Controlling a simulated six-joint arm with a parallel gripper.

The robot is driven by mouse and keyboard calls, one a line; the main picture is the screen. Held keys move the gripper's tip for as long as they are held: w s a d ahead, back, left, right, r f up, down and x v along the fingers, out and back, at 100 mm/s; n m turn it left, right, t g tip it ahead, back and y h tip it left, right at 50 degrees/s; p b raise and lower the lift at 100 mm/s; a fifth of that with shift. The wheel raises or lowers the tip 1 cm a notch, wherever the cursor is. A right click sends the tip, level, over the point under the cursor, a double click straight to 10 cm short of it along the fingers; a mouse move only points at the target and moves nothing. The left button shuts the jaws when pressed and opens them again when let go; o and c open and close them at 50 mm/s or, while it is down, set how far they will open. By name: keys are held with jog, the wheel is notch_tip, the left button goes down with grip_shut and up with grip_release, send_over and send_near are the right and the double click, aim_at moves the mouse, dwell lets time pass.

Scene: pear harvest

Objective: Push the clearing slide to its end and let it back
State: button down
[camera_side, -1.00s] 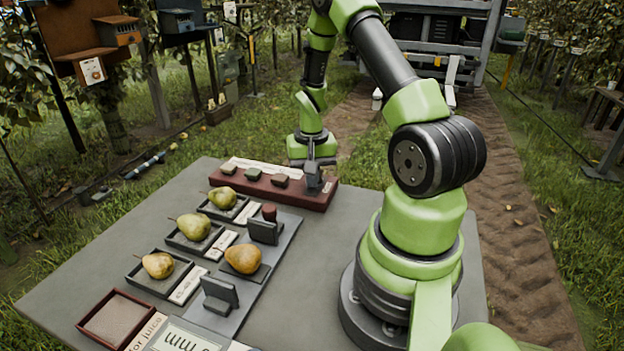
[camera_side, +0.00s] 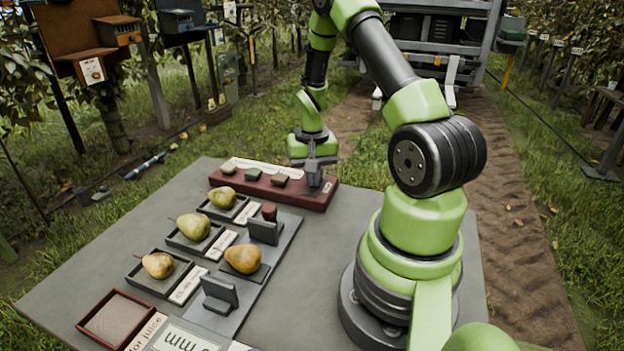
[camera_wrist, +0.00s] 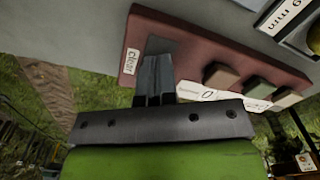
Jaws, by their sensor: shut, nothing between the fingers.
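The dark red bar (camera_side: 262,190) lies at the far edge of the table. A "clear" label (camera_wrist: 130,62) sits at one end of it in the wrist view. A dark grey plate (camera_wrist: 160,45) lies beside that label, at the fingertips. I cannot tell whether this plate is the clearing slide or its slot. My gripper (camera_side: 314,178) is shut and empty, pointing down at the right end of the bar in the side view. Its dark fingers also show in the wrist view (camera_wrist: 155,78). They hide part of the bar, and contact with the slide is unclear.
Several small blocks (camera_side: 280,180) stand along the bar, left of my gripper. Nearer are pears in black trays (camera_side: 160,280), a pear (camera_side: 242,259) between two grey uprights (camera_side: 220,292), and a red-rimmed tray (camera_side: 118,320). The table is clear right of the uprights.

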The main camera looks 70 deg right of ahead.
jog(key=shift+a, duration=0.1)
dwell(0.3)
jog(key=shift+a, duration=2.4)
notch_tip(320, 180, up, 8)
jog(key=a+r+n+t, duration=0.4)
jog(key=a+r, duration=0.6)
jog(key=r, duration=0.2)
jog(key=s+a+r+n+t+y, duration=0.2)
jog(key=s+a+r+n+t, duration=0.1)
jog(key=s+a+r, duration=0.3)
jog(key=s+a+n, duration=0.1)
jog(key=a, duration=0.1)
jog(key=shift+a, duration=0.4)
